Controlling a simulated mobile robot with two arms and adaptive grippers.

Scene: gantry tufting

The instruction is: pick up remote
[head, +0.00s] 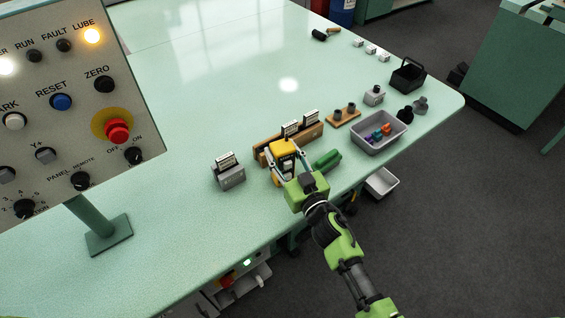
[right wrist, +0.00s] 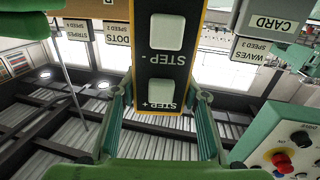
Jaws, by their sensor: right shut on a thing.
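The remote (head: 285,147) is a black pendant with a yellow edge. In the right wrist view the remote (right wrist: 165,62) shows a black face with two pale buttons marked STEP. My right gripper (head: 287,167) is shut on the remote, with one finger on each side of it. In the right wrist view the two green fingers of the gripper (right wrist: 160,112) flank its near end. The head view does not show clearly whether the remote is clear of the table (head: 190,110). My left gripper is in neither view.
A wooden card rack (head: 309,136) stands right behind the remote. A grey card block (head: 228,177) is to its left and a green cylinder (head: 328,160) to its right. A grey bin (head: 365,147) of coloured pieces is farther right. A control panel (head: 60,130) stands at the left.

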